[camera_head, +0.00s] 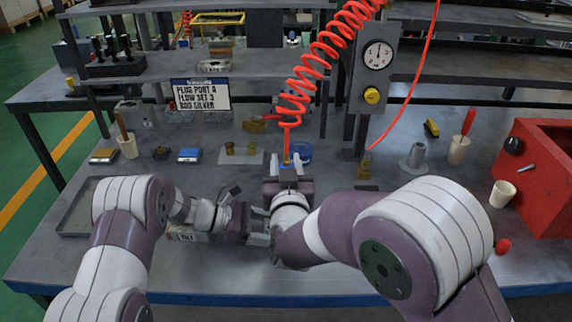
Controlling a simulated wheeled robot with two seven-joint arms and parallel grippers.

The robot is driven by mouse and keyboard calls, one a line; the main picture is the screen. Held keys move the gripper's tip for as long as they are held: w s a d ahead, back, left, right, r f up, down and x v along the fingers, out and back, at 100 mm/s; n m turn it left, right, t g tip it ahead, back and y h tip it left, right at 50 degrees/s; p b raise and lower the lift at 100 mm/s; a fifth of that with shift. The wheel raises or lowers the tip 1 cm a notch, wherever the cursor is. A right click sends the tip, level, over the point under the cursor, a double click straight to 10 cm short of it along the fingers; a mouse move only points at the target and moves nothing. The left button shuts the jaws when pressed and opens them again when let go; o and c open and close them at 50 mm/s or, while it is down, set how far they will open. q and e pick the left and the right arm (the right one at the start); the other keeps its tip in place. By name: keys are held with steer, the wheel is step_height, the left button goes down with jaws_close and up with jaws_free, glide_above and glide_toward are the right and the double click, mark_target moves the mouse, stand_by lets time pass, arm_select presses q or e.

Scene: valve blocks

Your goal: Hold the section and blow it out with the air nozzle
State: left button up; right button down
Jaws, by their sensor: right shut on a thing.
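My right gripper (287,165) points away from me over the middle of the bench and is shut on the air nozzle (286,156), at the lower end of the red coiled hose (310,75). My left gripper (258,229) is low and just left of my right wrist, pointing right. Its fingertips are partly hidden, and I cannot tell whether it holds the section. A pale grey block-like piece (187,236) shows below my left wrist, partly covered by it. I cannot tell whether this is the section.
A sign (201,95) stands at the back left. A grey tray (72,222) lies at the left, partly behind my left arm. A blue cup (303,151) stands behind the nozzle. A gauge post (374,68) rises behind. A red box (545,180) and white cup (502,194) stand at the right.

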steer(key=shift+f, duration=0.35)
stand_by(1.2)
steer(key=shift+r, duration=0.1)
arm_select(q)
steer(key=o, duration=1.5)
arm_select(e)
step_height(320, 180, up, 8)
steer(key=shift+f, duration=0.25)
